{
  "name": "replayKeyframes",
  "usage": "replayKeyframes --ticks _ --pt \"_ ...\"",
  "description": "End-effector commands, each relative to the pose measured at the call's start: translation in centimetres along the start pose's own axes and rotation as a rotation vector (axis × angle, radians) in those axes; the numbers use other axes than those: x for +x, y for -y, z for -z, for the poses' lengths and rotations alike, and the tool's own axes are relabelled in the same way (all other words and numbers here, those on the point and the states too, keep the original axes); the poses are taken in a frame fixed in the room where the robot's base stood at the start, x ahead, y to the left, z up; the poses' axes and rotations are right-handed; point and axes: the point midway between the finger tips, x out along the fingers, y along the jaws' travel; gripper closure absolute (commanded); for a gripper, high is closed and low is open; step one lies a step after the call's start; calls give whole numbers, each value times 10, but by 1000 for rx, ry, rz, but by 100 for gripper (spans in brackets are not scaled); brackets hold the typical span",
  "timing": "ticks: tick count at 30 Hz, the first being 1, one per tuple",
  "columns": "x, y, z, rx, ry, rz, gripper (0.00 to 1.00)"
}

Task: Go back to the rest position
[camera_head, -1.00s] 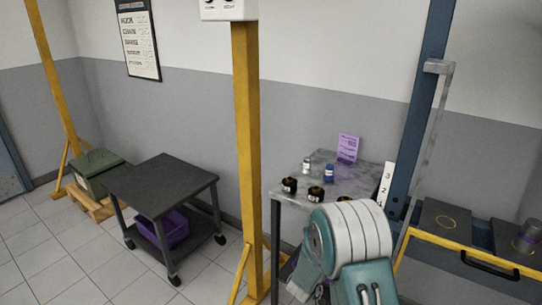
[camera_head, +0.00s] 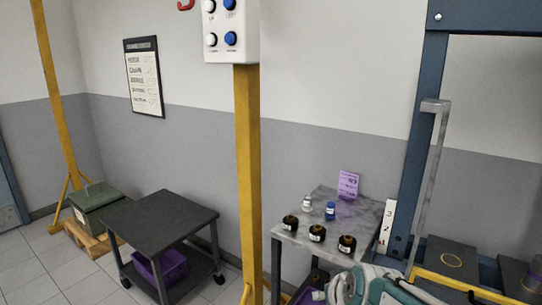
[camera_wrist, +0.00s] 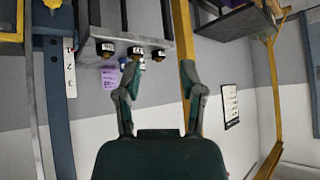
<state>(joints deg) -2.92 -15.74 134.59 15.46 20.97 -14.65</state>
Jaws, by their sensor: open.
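My gripper (camera_wrist: 158,85) shows in the wrist view, with its two fingers spread apart and nothing between them. That view is upside down. My arm fills the bottom right of the head view, in front of the small grey table (camera_head: 345,212). The gripper's fingers do not show clearly in the head view. In the wrist view the table's small black items lie beyond the fingertips, apart from them.
The table carries several black pots (camera_head: 317,233), a white bottle (camera_head: 307,203), a blue bottle (camera_head: 330,211) and a purple card (camera_head: 348,185). A yellow post (camera_head: 249,170) with a button box (camera_head: 231,30) stands left of it. A dark cart (camera_head: 160,222) stands further left.

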Motion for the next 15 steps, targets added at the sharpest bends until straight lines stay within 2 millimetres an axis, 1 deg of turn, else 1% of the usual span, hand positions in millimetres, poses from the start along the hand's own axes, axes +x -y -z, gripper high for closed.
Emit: replayKeyframes --ticks 1,3,5,6,9,12,15 --pt "-19 0 -8 0 14 -2 49" --pt "-39 -1 -24 4 49 -8 49" --pt "-56 -3 -38 9 78 -19 49" --pt "-68 -4 -48 13 97 -30 49" --pt "-93 -9 -72 26 144 -61 49" --pt "-112 -13 -93 40 183 -92 49" --pt "-122 -17 -106 51 208 -115 49"
